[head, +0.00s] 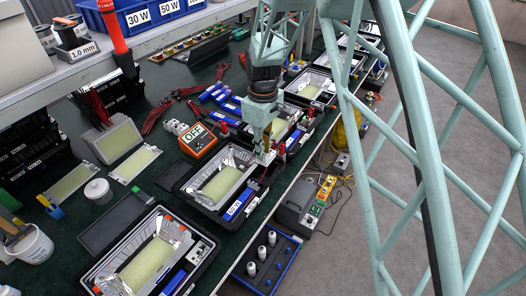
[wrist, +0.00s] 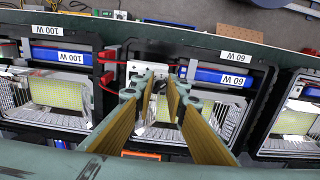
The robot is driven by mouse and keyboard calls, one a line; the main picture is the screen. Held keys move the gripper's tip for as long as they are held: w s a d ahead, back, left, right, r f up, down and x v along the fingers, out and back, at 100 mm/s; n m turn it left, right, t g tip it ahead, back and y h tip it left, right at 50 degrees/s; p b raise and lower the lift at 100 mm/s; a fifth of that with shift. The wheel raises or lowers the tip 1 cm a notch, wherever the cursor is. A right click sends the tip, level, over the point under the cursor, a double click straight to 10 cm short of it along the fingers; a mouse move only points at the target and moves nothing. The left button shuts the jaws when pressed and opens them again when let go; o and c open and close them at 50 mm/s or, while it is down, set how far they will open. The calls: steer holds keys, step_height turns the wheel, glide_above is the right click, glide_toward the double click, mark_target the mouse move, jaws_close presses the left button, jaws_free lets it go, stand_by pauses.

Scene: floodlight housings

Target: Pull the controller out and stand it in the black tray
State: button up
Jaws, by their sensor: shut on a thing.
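My gripper (head: 265,157) reaches down at the end of an open floodlight housing (head: 213,185) in the middle of the bench. In the wrist view its two fingers (wrist: 160,88) close on the small pale controller (wrist: 146,69). The controller is in the housing's end compartment, beside a blue block labelled 60 W (wrist: 221,77); the fingers hide its lower part. I cannot tell whether it is clear of its seat. A dark tray with blue edges (head: 241,271) holds several white cylinders, low at the front. I cannot tell for certain which tray is the black one.
Another open housing (head: 140,262) stands at the front left, and more stand behind along the bench. An orange meter reading OFF (head: 198,140) and several blue blocks (head: 222,97) lie nearby. Black racks (head: 30,150) stand at left.

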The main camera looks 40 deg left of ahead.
steer(key=shift+r+p, duration=0.3)
steer(key=shift+r, duration=0.4)
stand_by(1.1)
steer(key=shift+r+p, duration=1.45)
steer(key=shift+r, duration=1.85)
steer(key=shift+s+a, duration=0.1)
